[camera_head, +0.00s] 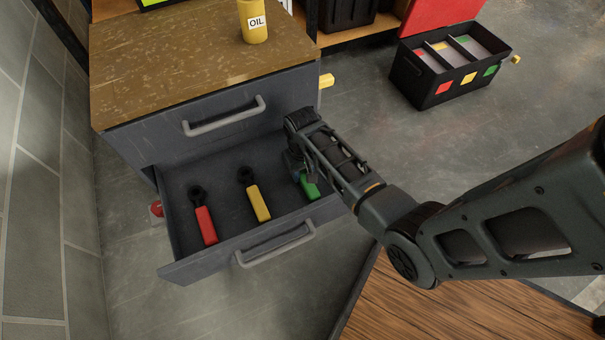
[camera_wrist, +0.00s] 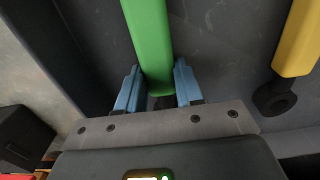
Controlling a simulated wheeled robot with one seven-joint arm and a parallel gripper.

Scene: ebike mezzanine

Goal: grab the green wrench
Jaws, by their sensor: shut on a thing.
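The green wrench (camera_head: 309,187) lies at the right side of the open drawer (camera_head: 185,269). In the head view my arm hides most of it, and only part of its green handle shows. In the wrist view the green wrench (camera_wrist: 150,40) runs up from between the two blue fingers of my gripper (camera_wrist: 158,88). My gripper is shut on it near the end of the green handle. In the head view my gripper (camera_head: 298,172) is down inside the drawer, mostly hidden by the wrist. A yellow wrench (camera_head: 258,202) and a red wrench (camera_head: 205,224) lie to the left, apart from it.
The drawer's walls surround my gripper closely on the right. The cabinet top (camera_head: 150,60) bears a yellow oil can (camera_head: 254,26). A black toolbox (camera_head: 428,93) with coloured squares stands on the floor at the upper right. A wooden surface (camera_head: 440,312) lies below my arm.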

